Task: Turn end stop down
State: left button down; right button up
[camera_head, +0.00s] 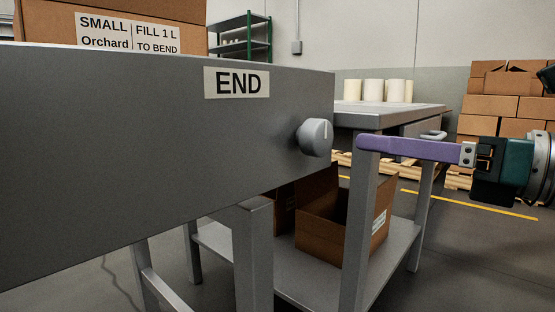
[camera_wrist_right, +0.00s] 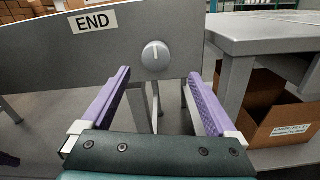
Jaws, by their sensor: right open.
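The end stop is a round grey knob (camera_head: 315,137) on the grey panel (camera_head: 160,140), below and right of the END label (camera_head: 237,82). A light pointer line on the knob stands about upright. In the right wrist view the knob (camera_wrist_right: 156,56) shows ahead of the fingers, a little above the middle of the gap. My right gripper (camera_head: 362,143) has long purple fingers and comes in from the right in the head view. It is open and empty, apart from the knob; the wrist view shows its spread fingers (camera_wrist_right: 161,82). My left gripper is not in view.
A grey table (camera_head: 400,117) with white rolls (camera_head: 374,90) on top stands behind and right of the panel. An open cardboard box (camera_head: 335,227) sits on its lower shelf. A carton (camera_head: 130,12) is at top left. Stacked cartons (camera_head: 490,106) stand at the far right.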

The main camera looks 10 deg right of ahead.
aim_at(325, 137)
jog(key=x, duration=0.9)
jog(key=shift+w+a+b, duration=0.1)
jog(key=shift+a+b, duration=0.3)
jog(key=shift+a, duration=0.05)
jog(key=c, duration=1.4)
